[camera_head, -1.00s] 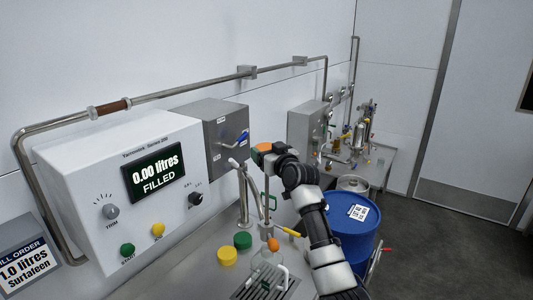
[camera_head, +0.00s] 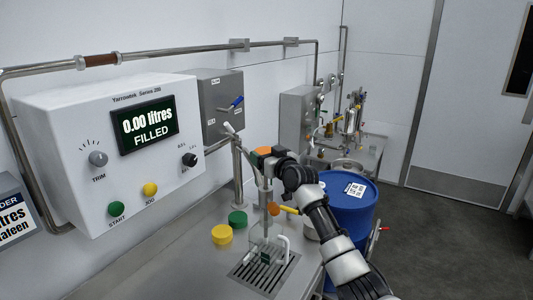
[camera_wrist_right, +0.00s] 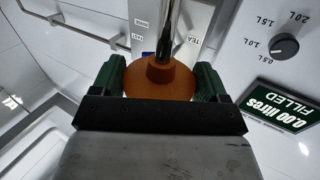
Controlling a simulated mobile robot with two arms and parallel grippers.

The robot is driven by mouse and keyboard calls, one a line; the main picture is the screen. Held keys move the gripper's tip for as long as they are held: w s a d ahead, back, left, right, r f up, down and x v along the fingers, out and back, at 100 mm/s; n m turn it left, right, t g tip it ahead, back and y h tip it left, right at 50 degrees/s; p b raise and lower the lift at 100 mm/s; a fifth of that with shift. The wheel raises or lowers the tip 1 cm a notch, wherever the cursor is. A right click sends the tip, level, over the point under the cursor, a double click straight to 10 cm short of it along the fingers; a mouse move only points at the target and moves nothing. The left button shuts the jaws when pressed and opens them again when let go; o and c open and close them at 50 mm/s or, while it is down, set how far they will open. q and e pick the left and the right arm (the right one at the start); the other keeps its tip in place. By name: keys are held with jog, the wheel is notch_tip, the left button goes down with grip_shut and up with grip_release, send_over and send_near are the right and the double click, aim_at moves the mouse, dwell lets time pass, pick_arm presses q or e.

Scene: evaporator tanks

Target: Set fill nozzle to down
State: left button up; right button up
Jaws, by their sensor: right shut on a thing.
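My right gripper (camera_head: 264,156) is above the steel worktop, with its arm coming in from the lower right. In the right wrist view its green fingers (camera_wrist_right: 158,82) are shut on an orange cone-shaped knob (camera_wrist_right: 160,78) with a metal rod rising from it. In the head view the fill nozzle (camera_head: 265,192) shows as a thin upright metal tube below the gripper, beside an orange ball and a yellow lever (camera_head: 288,210). A clear glass container (camera_head: 263,243) stands under it on a drain grate. The nozzle's lower end is hard to make out. My left gripper is out of view.
A white control box (camera_head: 110,150) reads 0.00 litres FILLED. A grey switch box (camera_head: 219,100) with a blue handle is beside it. Green (camera_head: 237,219) and yellow (camera_head: 222,234) caps lie left of the container. A blue drum (camera_head: 350,205) stands to the right.

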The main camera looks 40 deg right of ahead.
jog(key=shift+f+b, duration=0.3)
jog(key=shift+f, duration=0.55)
jog(key=o, duration=1.3)
jog(key=shift+s+a+b, duration=0.15)
jog(key=shift+s+b, duration=0.25)
jog(key=shift+s, duration=1.4)
jog(key=shift+s+a+b, duration=0.2)
jog(key=shift+s+b, duration=0.2)
jog(key=shift+s, duration=1.35)
jog(key=shift+s+a+b, duration=0.15)
jog(key=shift+s+b, duration=0.25)
jog(key=shift+s, duration=1.4)
